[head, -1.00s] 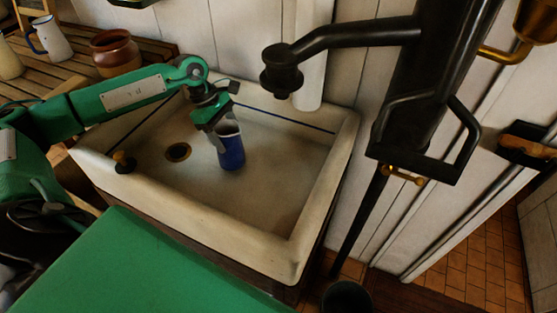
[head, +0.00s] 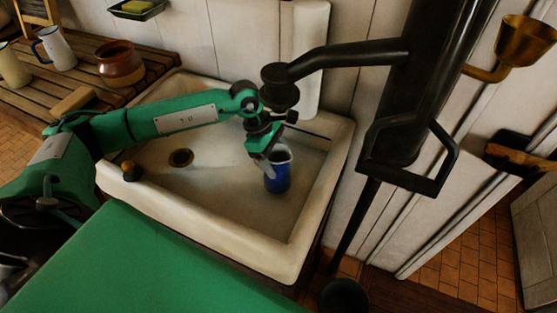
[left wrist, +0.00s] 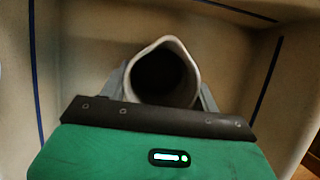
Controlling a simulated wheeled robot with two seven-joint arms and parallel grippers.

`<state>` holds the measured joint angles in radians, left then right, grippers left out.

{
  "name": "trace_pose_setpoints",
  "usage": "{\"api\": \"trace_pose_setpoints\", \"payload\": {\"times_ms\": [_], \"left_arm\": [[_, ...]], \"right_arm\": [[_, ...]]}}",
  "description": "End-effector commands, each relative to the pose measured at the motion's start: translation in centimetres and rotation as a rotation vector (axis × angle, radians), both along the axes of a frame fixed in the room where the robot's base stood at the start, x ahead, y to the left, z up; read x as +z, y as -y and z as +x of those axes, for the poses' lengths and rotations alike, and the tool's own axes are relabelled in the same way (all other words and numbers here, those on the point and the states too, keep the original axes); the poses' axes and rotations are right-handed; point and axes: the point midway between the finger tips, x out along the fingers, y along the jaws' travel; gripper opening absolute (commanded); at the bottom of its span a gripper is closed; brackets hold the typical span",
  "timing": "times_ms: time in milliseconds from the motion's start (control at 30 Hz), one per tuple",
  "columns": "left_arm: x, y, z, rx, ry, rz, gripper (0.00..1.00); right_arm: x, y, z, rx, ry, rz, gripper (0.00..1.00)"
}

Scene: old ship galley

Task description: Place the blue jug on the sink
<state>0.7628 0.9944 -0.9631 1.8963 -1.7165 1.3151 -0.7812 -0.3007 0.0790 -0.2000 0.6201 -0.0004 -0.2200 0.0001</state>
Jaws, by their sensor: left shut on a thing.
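The blue jug (head: 278,176) is upright, with a pale rim and inside, in the basin area of the white sink (head: 225,238). My left gripper (head: 270,160) is shut on the jug near its top. In the left wrist view, the open mouth of the jug (left wrist: 162,75) shows between the two fingers, with its spout pointing away. I cannot tell whether the base of the jug touches the sink floor. My right gripper is not in view.
A dark pump spout (head: 278,90) hangs close above my left wrist. A wooden drainboard (head: 60,95) holds a brown pot (head: 120,64) and a white jug (head: 55,48). The right basin floor is clear.

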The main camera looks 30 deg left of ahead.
Motion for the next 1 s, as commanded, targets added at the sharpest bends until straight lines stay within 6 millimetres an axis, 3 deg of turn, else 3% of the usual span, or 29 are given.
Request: {"api": "trace_pose_setpoints", "payload": {"times_ms": [67, 200, 633, 667, 700, 767, 1000], "left_arm": [[0.4, 1.0, 0.1, -0.002, 0.003, -0.002, 0.07], [-1.0, 0.8, 0.0, 0.002, -0.001, 0.000, 0.07], [-1.8, 0.8, 0.1, 0.001, 0.002, 0.000, 0.07], [-1.8, 0.8, 0.1, 0.000, 0.001, 0.000, 0.64], [-1.7, 0.8, 0.1, 0.000, 0.001, 0.000, 0.72], [-1.7, 0.8, 0.0, 0.000, 0.001, 0.000, 0.84], [-1.7, 0.7, 0.0, 0.001, 0.001, 0.000, 0.84]], "right_arm": [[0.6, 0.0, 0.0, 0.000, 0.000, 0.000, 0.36], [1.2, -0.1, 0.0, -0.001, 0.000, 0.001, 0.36], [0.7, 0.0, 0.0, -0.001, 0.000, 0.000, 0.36], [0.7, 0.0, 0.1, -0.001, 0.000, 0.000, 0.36], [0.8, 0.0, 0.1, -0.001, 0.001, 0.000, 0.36], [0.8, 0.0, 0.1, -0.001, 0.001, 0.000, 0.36], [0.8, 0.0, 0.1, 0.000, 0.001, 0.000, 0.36]]}}
